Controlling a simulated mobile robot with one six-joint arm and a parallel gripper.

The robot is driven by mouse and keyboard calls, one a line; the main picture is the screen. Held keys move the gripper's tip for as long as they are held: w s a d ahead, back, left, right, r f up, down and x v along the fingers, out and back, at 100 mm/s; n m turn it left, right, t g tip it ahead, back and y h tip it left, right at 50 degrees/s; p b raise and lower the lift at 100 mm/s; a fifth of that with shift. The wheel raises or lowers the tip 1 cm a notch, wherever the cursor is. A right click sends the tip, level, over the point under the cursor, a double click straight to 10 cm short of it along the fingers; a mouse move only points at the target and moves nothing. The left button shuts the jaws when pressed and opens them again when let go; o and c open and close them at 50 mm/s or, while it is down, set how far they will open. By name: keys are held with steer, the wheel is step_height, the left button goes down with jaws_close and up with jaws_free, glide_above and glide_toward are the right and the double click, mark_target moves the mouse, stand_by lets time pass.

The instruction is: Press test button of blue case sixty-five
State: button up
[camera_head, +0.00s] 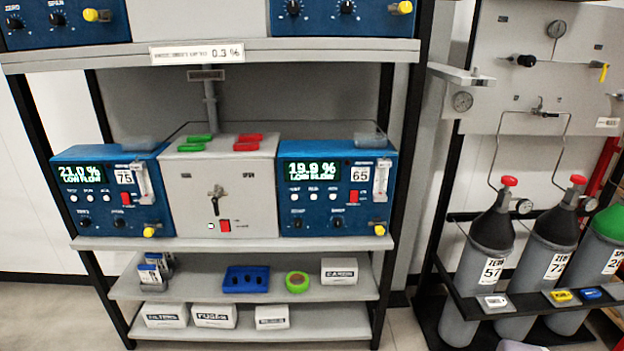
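The blue case sixty-five (337,208) stands at the right end of the middle shelf. Its green display (313,174) reads 19.9 % and LOW FLOW, and its white label (361,174) reads 65. Three small white buttons sit in a row below the display: a left one (295,190), a middle one (313,190) and a right one (332,190). Their captions are too small to read surely. A red switch (353,196) is right of them, with dark knobs and a yellow fitting (379,230) below. My gripper is not in view.
A similar blue case 75 (98,208) is at the left end of the shelf. A grey box (218,210) with a lever valve stands between them. Gas cylinders (487,260) stand in a rack at right. The floor before the shelf looks clear.

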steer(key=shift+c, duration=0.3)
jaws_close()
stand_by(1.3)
